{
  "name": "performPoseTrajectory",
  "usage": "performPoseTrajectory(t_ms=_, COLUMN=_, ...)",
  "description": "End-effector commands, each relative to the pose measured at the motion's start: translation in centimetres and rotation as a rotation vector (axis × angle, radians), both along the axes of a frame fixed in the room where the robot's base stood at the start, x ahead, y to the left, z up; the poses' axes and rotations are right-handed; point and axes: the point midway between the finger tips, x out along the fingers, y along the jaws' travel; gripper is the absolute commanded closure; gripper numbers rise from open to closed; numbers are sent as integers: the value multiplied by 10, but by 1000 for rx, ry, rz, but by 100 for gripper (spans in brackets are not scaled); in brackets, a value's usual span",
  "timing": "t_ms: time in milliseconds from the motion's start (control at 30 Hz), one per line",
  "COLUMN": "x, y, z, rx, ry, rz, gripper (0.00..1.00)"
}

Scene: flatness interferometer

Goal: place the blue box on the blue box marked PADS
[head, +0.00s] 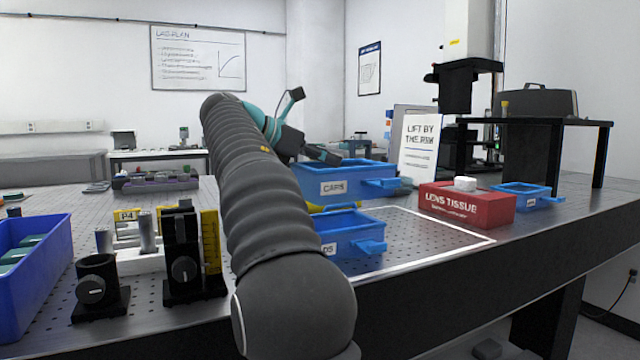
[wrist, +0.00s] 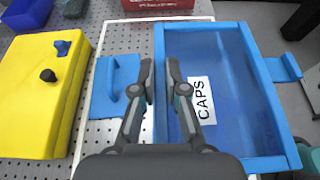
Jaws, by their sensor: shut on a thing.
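The blue box labelled CAPS (head: 345,184) is behind the PADS box in the head view. In the wrist view the CAPS box (wrist: 235,28) is large, with its open inside facing the camera. My gripper (wrist: 161,72) is shut on its left rim there, one finger on either side. In the head view my gripper (head: 322,156) is at the top of that box. The blue box marked PADS (head: 352,241) is nearer, its label partly hidden by my arm. A blue tab with a handle (wrist: 112,90) shows left of the fingers.
A red lens tissue box (head: 467,205) and a small blue tray (head: 528,196) stand to the right. A yellow case (wrist: 40,95) lies left in the wrist view. Optical mounts (head: 180,255) and a blue bin (head: 35,265) stand at front left. A white outline marks the perforated table.

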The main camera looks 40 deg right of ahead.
Motion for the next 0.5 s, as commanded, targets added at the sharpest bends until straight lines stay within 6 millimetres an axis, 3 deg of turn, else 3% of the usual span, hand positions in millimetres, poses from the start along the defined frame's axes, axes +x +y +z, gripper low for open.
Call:
performPoseTrajectory(t_ms=233, x=13, y=9, z=-14, rx=0, ry=-1, rz=0, gripper=100)
performPoseTrajectory(t_ms=500, x=13, y=9, z=-48, rx=-1, ry=0, rz=0, gripper=100)
